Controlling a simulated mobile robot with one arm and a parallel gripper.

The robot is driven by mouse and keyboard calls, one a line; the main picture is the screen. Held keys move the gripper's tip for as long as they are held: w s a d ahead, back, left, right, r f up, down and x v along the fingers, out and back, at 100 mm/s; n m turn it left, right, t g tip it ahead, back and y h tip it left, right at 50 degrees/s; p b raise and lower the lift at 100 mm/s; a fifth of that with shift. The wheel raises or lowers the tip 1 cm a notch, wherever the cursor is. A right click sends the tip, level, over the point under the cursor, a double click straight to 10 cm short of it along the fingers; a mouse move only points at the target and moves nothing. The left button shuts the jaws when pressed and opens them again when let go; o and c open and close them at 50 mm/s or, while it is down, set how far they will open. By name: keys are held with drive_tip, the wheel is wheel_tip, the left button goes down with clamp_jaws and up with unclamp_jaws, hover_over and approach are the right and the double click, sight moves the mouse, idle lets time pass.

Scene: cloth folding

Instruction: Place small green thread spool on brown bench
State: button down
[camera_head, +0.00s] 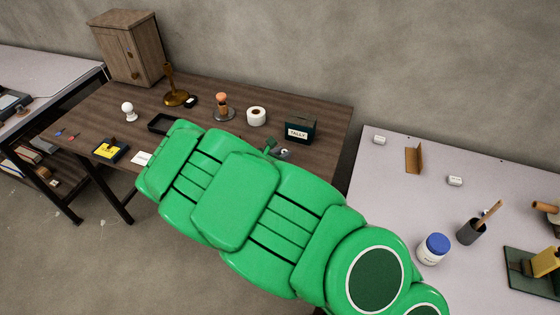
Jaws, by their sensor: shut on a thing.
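The brown bench (325,118) stands against the wall in the left half of the head view. My large green arm reaches across its front from the lower right and hides part of its top. A small dark green thing (270,145) shows just past the arm's upper edge, beside a small grey thing (283,154). I cannot tell whether it is the thread spool. My gripper does not show; the arm appears to hide it, along with anything it holds.
On the bench are a wooden cabinet (128,48), a brass stand (175,87), a white tape roll (256,116), a dark TALLY box (300,129), a wooden-handled stamp (223,108) and a black tray (161,123). A pale table (380,185) with a blue-lidded jar (434,249) stands right.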

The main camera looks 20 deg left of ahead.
drive_tip(key=shift+f, duration=1.8)
drive_tip(key=c, duration=1)
unclamp_jaws()
drive_tip(key=shift+f, duration=0.1)
drive_tip(key=shift+o, duration=0.2)
drive_tip(key=shift+s+a+r, duration=0.1)
drive_tip(key=shift+s+r, duration=0.15)
drive_tip(key=v, duration=1.1)
drive_tip(key=shift+s+r, duration=0.15)
drive_tip(key=shift+s, duration=0.05)
